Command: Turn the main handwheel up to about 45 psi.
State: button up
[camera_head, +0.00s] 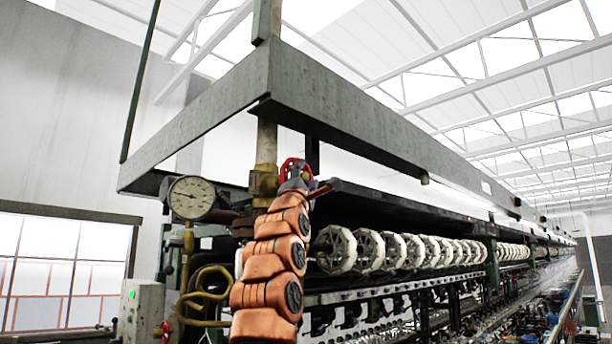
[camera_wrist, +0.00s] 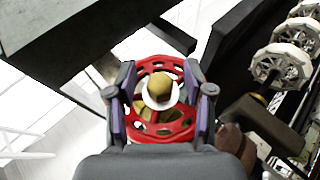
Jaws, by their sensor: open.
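The main handwheel is a red wheel with holes (camera_head: 291,169), partly hidden behind my arm in the head view, on a brass valve body (camera_head: 263,183). In the wrist view the handwheel (camera_wrist: 160,75) with its brass hub sits between the two fingers of my gripper (camera_wrist: 160,100). The fingers are apart, one on each side of the wheel; I cannot tell whether they touch its rim. A round pressure gauge (camera_head: 191,198) with a white dial stands left of the valve. Its needle is visible, but the numbers are too small to read.
A green steel frame (camera_head: 340,107) runs above the valve. Rows of white reels (camera_head: 367,250) stretch away to the right, close to my arm. A curled brass pipe (camera_head: 207,285) and a grey control box (camera_head: 141,308) stand at the lower left.

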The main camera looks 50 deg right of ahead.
grip_shut()
dwell(0.3)
jog(key=shift+n+t, duration=1.2)
jog(key=shift+t, duration=0.2)
